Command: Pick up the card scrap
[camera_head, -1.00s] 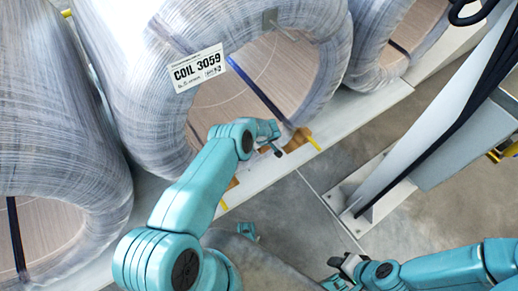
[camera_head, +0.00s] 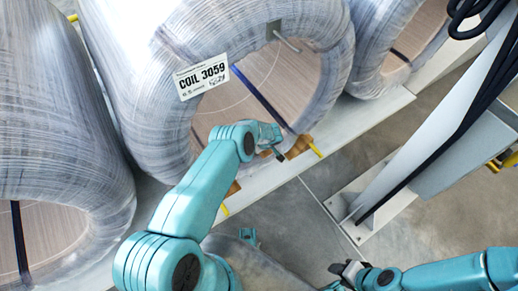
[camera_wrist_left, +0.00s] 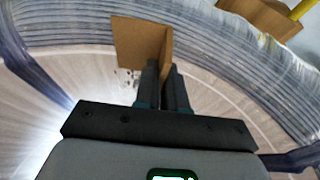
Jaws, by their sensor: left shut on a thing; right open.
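In the head view my left gripper (camera_head: 279,153) is at the lower edge of the coil labelled COIL 3059 (camera_head: 130,100); I cannot make out the scrap there. My right gripper (camera_head: 345,268) is open and empty over the floor at the bottom.
A brown block (camera_head: 298,147) with a yellow strip (camera_head: 316,150) lies beside the coil, close to my left gripper. Other wrapped coils stand at left (camera_head: 60,130) and upper right (camera_head: 395,40). A grey post (camera_head: 440,125) rises at right. Bare floor (camera_head: 290,215) lies between.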

